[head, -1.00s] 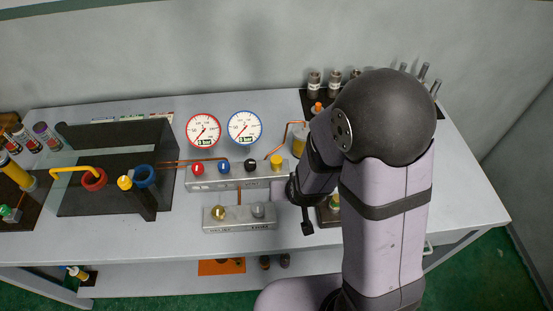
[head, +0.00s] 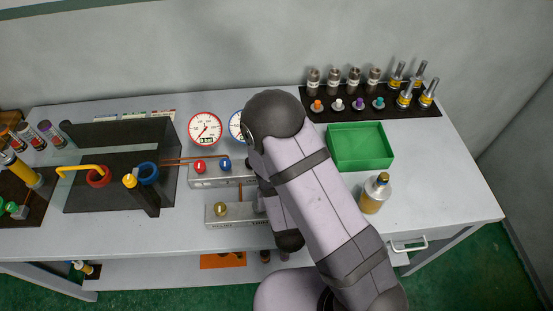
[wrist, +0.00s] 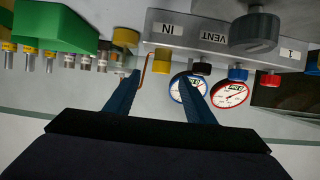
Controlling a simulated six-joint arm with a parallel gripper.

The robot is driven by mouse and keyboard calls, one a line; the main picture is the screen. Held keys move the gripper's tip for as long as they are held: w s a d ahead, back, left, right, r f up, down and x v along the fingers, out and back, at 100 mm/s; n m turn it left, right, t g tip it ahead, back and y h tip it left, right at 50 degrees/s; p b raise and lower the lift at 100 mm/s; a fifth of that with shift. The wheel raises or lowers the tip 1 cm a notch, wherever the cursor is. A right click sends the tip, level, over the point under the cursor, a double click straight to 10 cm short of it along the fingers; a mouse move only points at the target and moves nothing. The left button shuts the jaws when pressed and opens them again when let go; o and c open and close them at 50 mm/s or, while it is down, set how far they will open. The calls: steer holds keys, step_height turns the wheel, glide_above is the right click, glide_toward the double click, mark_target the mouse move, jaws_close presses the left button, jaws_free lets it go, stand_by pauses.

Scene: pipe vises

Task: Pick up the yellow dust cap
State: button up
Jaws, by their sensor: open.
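In the wrist view, my gripper (wrist: 158,80) is open and empty, its two blue fingers apart. A yellow cap (wrist: 161,61), which looks like the yellow dust cap, sits at the end of a row with black, blue and red knobs. It appears between the fingertips in the picture; I cannot tell how far beyond them it is. In the head view my arm hides it and the gripper.
A grey block (wrist: 190,35) with a large grey knob (wrist: 254,30) is close by. A copper tube (wrist: 145,68) rises beside the yellow cap. Gauges (head: 205,128) stand behind. A green tray (head: 362,164) and a bottle (head: 372,196) are at the right.

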steer(key=b+x, duration=0.2)
steer(key=b, duration=0.1)
steer(key=shift+f, duration=0.1)
steer(key=shift+w, duration=0.1)
steer(key=shift+w+f, duration=0.15)
steer(key=shift+w, duration=0.45)
steer(key=shift+w+f+b, duration=0.25)
steer(key=shift+f+b, duration=0.05)
steer(key=shift+b, duration=0.5)
steer(key=b, duration=0.3)
steer(key=shift+w+a+f, duration=0.1)
steer(key=shift+w, duration=0.15)
steer(key=shift+w+b, duration=0.2)
steer(key=shift+b, duration=0.85)
steer(key=b, duration=0.3)
steer(key=shift+f, duration=0.1)
